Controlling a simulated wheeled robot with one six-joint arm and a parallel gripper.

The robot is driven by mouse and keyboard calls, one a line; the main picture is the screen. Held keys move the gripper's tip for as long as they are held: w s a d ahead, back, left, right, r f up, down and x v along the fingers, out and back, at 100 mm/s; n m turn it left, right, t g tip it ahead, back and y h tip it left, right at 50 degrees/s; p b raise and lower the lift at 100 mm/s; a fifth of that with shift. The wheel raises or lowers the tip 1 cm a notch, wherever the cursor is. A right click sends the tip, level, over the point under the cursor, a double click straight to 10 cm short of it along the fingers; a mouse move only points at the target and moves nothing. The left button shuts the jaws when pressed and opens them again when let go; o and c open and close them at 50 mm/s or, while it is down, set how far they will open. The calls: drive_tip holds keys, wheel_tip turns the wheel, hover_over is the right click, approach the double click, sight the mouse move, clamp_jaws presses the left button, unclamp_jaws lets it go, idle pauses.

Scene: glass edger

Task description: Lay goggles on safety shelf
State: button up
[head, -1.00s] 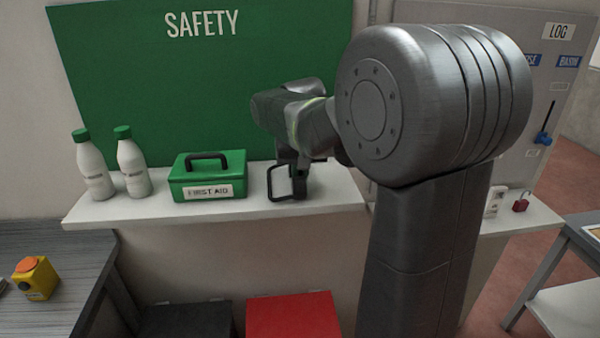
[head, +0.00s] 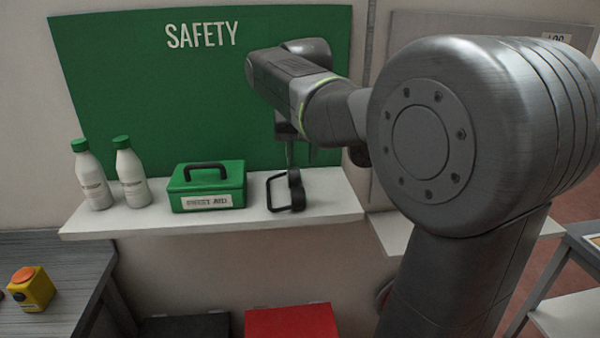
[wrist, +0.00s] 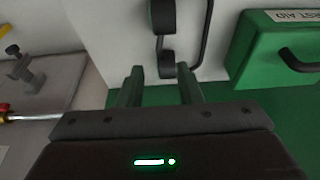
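The black-framed goggles (head: 294,190) lie on the white safety shelf (head: 335,205), just right of the green first aid box (head: 208,186). In the wrist view the goggles (wrist: 166,62) rest on the shelf (wrist: 105,35), partly cut off by the top edge. My gripper (head: 300,163) is above and behind the goggles in the head view. In the wrist view its two fingers (wrist: 159,75) are spread apart, with nothing clearly held between them. The goggles lie just past the fingertips.
Two white bottles with green caps (head: 130,172) stand left of the first aid box. The green SAFETY board (head: 150,90) rises behind the shelf. A red box (head: 293,322) is below it. A grey table with a yellow button box (head: 33,292) is at left.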

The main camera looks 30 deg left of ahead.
sight(299, 181)
drive_tip(key=shift+v, duration=1.35)
drive_tip(key=shift+f, duration=0.1)
drive_tip(key=x, duration=1.1)
drive_tip(key=shift+f+p, duration=0.3)
drive_tip(key=shift+p, duration=0.05)
drive_tip(key=shift+w+a+r, duration=0.1)
drive_tip(key=shift+w+a, duration=0.05)
wheel_tip(299, 181, up, 3)
drive_tip(key=shift+f, duration=0.2)
drive_tip(key=shift+r, duration=0.15)
